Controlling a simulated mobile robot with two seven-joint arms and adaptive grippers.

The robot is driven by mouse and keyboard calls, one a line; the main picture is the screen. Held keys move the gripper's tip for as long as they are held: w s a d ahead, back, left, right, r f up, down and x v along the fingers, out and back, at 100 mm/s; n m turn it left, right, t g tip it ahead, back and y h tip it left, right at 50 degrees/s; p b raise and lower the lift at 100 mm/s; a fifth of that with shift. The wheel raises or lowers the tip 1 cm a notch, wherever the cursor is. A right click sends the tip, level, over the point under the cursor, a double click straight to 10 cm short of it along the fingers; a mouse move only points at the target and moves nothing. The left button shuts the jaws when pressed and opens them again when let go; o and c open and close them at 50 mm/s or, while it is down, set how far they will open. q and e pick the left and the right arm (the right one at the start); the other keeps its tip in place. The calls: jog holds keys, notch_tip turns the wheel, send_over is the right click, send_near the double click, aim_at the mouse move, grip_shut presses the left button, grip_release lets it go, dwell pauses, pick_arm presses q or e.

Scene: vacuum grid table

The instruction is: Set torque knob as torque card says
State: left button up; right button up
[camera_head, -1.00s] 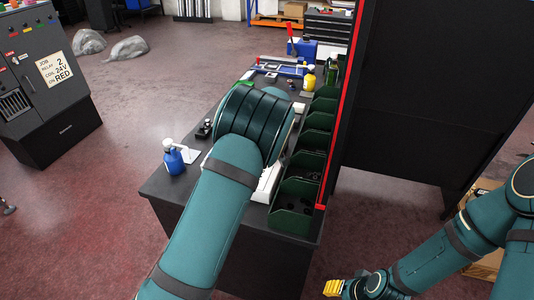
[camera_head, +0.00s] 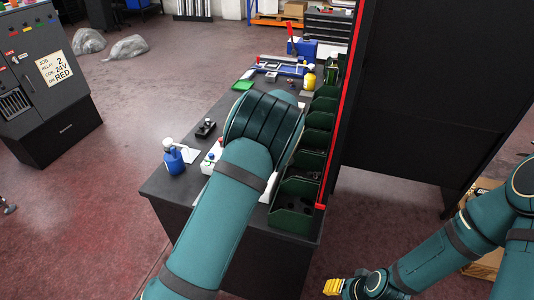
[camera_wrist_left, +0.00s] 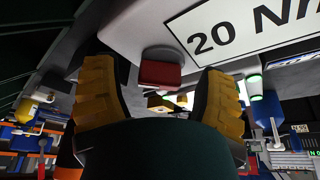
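In the left wrist view a white card (camera_wrist_left: 240,28) reads "20 N", with the rest cut off. My left gripper (camera_wrist_left: 158,90) has its two yellow fingers apart. A red block-like part (camera_wrist_left: 160,72) shows in the gap beyond them; I cannot tell whether it is the torque knob or whether a finger touches it. In the head view my left arm covers this gripper and the middle of the table. A white box (camera_head: 209,160) shows partly beside the arm. My right gripper (camera_head: 333,287) hangs low, away from the table; its finger opening is unclear.
The dark table (camera_head: 180,192) carries a blue bottle (camera_head: 173,160), a small black device (camera_head: 205,129) and a yellow bottle (camera_head: 309,81). Green bins (camera_head: 294,207) line its right side, beside a red-edged dark panel (camera_head: 420,95). A cabinet (camera_head: 50,85) stands at left.

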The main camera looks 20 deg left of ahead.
pick_arm(q)
jog(key=shift+r, duration=0.15)
jog(key=v, duration=1.1)
jog(key=shift+s+r, duration=0.2)
jog(key=shift+r, duration=0.15)
jog(key=shift+d, duration=0.15)
